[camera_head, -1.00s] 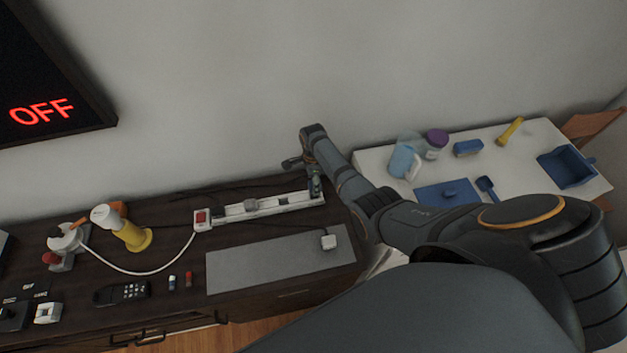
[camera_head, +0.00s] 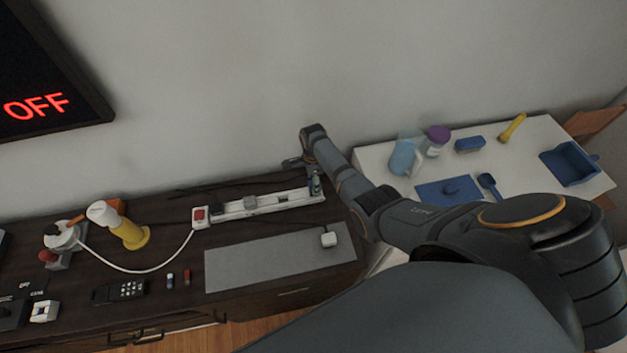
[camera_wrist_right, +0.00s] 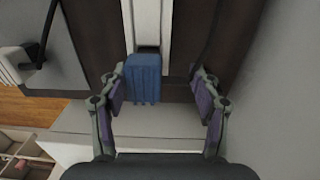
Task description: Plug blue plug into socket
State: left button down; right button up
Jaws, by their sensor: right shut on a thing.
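The white power strip (camera_head: 290,199) lies along the back of the dark cabinet; its end shows in the right wrist view (camera_wrist_right: 151,22). The blue plug (camera_wrist_right: 143,82) is at the strip's right end, against a dark socket opening (camera_wrist_right: 148,50). I cannot tell how deep it sits in the opening. My right gripper (camera_head: 316,180) is at that end of the strip. In the wrist view, its fingers (camera_wrist_right: 160,95) are around the blue plug, the left pad close against it and the right pad looking apart. My left gripper is out of view.
A red switch (camera_head: 200,214) is at the strip's left end. The wall (camera_head: 260,90) rises close behind. A white table (camera_head: 520,160) stands right.

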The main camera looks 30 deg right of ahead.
jog(key=shift+f+b, duration=0.8)
jog(key=shift+f, duration=0.3)
jog(key=o, duration=1.2)
jog(key=shift+r, duration=0.25)
notch_tip(320, 180, up, 12)
jog(key=shift+w+f, duration=0.15)
jog(key=shift+f, duration=0.1)
jog(key=shift+f, duration=0.1)
